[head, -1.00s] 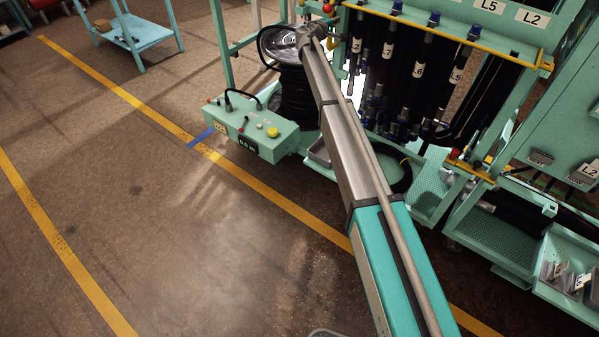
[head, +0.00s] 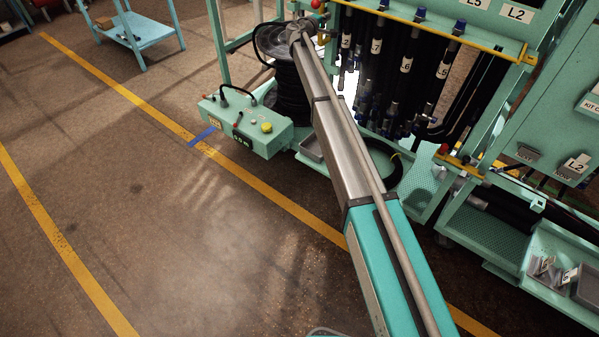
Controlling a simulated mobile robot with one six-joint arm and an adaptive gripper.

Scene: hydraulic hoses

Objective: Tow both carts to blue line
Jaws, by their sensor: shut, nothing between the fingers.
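A short blue line (head: 203,137) lies on the floor across the yellow aisle line. The first teal cart (head: 430,25) holds hanging black hoses with number tags. A teal control box (head: 245,124) with a yellow button is at its left end, and its lower edge appears beside the blue line's right end. A second teal cart (head: 480,228) stands right behind the first, cut off by the right edge; any coupling between them is unclear. My arm reaches up across the first cart to a wrist joint near a black coil. My gripper's fingers do not show.
Yellow lines (head: 108,82) edge the aisle, with clear brown floor between them at left and centre. A teal table (head: 138,32) stands at the upper left. A grey tray (head: 588,290) and small tagged parts sit on the second cart at the lower right.

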